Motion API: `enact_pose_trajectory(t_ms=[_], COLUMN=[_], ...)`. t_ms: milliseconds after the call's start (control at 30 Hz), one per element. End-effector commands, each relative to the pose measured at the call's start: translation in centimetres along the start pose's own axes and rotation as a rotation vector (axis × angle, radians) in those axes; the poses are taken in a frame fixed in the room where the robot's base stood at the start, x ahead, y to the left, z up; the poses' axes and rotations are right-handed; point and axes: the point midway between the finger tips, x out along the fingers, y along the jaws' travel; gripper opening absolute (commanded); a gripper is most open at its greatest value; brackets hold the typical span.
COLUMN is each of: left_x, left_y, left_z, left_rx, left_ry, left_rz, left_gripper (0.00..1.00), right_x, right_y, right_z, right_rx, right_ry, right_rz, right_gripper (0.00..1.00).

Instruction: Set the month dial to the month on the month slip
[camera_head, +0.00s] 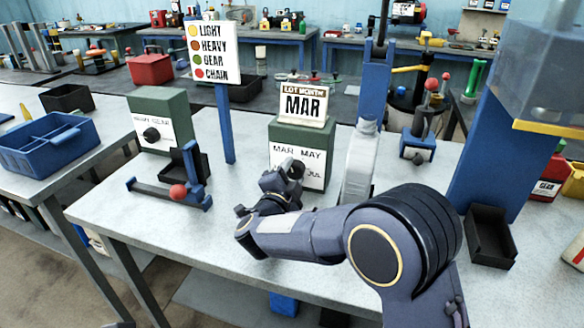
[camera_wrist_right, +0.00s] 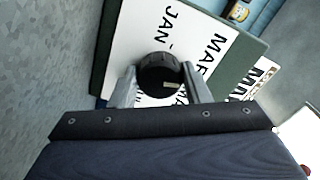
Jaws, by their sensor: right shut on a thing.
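The month slip (camera_head: 303,104) reads LOT MONTH MAR and stands on top of the green dial box. The box's white dial face (camera_head: 284,153) shows MAR, MAY and JUL in the head view; JAN and MAR show on the face in the wrist view (camera_wrist_right: 150,35). The black month dial (camera_head: 296,169) sits on this face. My right gripper (camera_wrist_right: 160,88) is shut on the dial (camera_wrist_right: 160,72), one finger on each side. A small pale mark shows on the dial; which month it points to I cannot tell. My left gripper is not in view.
A second green box (camera_head: 161,113) with a black knob stands to the left. A blue stand with a red ball (camera_head: 178,191) is in front of it. A colour-coded sign (camera_head: 213,52) rises on a blue post. A black bin (camera_head: 490,237) sits at the right.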

Motion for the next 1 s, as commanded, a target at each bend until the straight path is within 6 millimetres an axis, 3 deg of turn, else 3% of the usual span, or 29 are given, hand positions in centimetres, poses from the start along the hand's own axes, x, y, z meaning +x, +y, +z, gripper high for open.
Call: enact_pose_trajectory(t_ms=[400, 1000], left_x=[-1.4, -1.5], left_y=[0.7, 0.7], left_z=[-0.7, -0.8], left_rx=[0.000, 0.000], left_ry=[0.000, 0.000], left_rz=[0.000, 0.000], left_gripper=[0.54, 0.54], right_x=[0.0, -0.1], right_y=[0.1, 0.2], right_z=[0.1, 0.1], right_rx=[-0.209, -0.244], right_ry=[-0.003, -0.003], right_rz=[0.002, 0.002], right_gripper=[0.20, 0.20])
